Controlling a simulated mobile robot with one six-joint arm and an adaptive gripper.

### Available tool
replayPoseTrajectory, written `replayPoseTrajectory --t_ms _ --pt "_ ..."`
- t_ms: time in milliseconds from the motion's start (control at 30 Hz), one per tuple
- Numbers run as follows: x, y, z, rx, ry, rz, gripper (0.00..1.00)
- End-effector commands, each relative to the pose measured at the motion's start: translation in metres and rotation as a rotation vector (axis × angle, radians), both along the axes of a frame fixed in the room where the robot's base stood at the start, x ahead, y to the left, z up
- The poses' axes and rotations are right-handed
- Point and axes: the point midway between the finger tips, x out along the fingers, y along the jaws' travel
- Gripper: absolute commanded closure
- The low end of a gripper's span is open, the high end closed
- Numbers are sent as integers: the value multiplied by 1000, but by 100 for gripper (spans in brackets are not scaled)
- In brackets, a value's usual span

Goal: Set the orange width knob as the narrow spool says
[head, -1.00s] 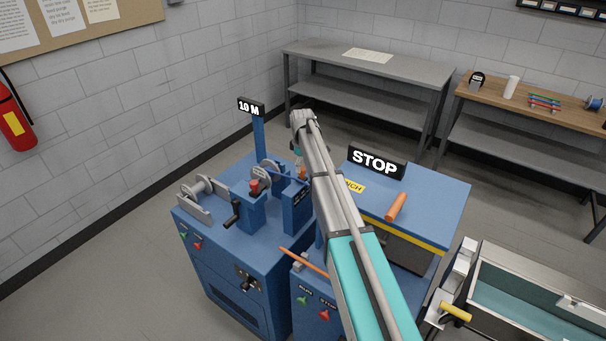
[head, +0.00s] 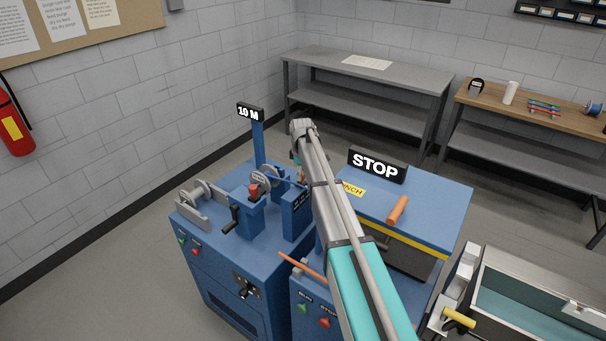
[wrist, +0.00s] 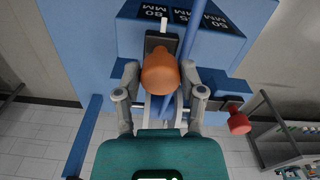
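The orange width knob (wrist: 160,74) is in the middle of the wrist view, with a dark block and a white pointer (wrist: 164,25) behind it. The pointer stands near upside-down MM labels (wrist: 180,16); one end reads 80 and the other 50, the middle one is unclear. My gripper (wrist: 160,82) has one finger on each side of the knob, with slight gaps seeming to show; contact is not clear. In the head view my arm hides the knob. Grey spools (head: 198,190) and (head: 265,180) sit on the blue machine (head: 225,262); which is narrow I cannot tell.
A red knob (wrist: 239,123) is beside my right finger in the wrist view. A wooden bench (head: 545,118) holds small items, including a blue spool (head: 593,108).

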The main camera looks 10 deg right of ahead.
Motion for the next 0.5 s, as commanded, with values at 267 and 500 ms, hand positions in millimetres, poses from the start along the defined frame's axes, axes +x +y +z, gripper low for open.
replayPoseTrajectory --t_ms 267,500 --pt "0 0 0 0 0 1 100" --pt "-14 12 0 1 1 2 100"
